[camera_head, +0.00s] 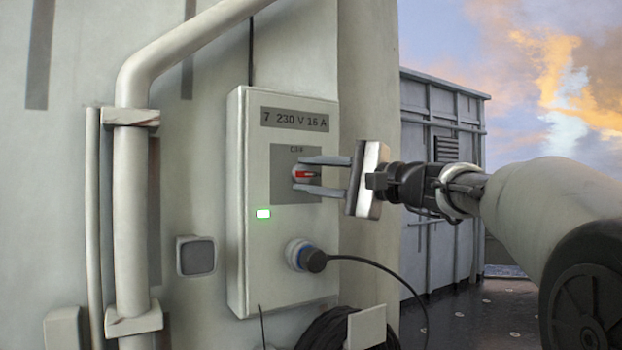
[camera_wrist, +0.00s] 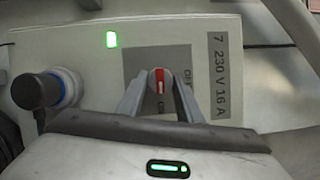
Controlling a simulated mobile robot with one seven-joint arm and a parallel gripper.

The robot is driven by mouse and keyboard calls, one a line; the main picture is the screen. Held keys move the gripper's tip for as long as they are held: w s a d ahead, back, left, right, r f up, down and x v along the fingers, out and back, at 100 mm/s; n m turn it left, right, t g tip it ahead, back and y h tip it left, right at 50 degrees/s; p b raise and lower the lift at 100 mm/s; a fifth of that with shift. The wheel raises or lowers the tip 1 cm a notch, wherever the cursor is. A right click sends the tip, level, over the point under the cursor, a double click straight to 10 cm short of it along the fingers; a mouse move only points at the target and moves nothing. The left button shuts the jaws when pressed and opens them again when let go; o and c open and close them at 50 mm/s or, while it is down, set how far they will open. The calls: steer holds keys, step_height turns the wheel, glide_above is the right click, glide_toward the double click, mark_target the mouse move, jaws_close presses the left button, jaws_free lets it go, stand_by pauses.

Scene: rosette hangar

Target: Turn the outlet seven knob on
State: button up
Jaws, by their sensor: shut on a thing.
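The outlet seven box (camera_head: 284,270) is a pale wall box with a plate reading 7 230 V 16 A. Its red knob (camera_head: 305,174) sits on a grey square panel, with an OFF label above it. My gripper (camera_head: 308,174) is shut on the knob, one finger above and one below. In the wrist view the knob (camera_wrist: 159,80) is between my fingers (camera_wrist: 160,90). Its red bar with a white mark lies sideways on the box, in line with a partly hidden label on the box's right side that looks like ON. A green lamp (camera_head: 263,214) is lit.
A blue-collared plug (camera_head: 312,258) with a black cable sits in the box below the knob; it also shows in the wrist view (camera_wrist: 40,90). A coiled cable (camera_head: 325,330) hangs beneath. A thick pipe (camera_head: 130,210) runs left of the box.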

stand_by(0.3)
steer(key=o, duration=1)
steer(key=shift+o, duration=0.2)
steer(key=shift+d, duration=0.1)
steer(key=b+v, duration=0.1)
steer(key=v, duration=1.6)
steer(key=shift+s, duration=0.15)
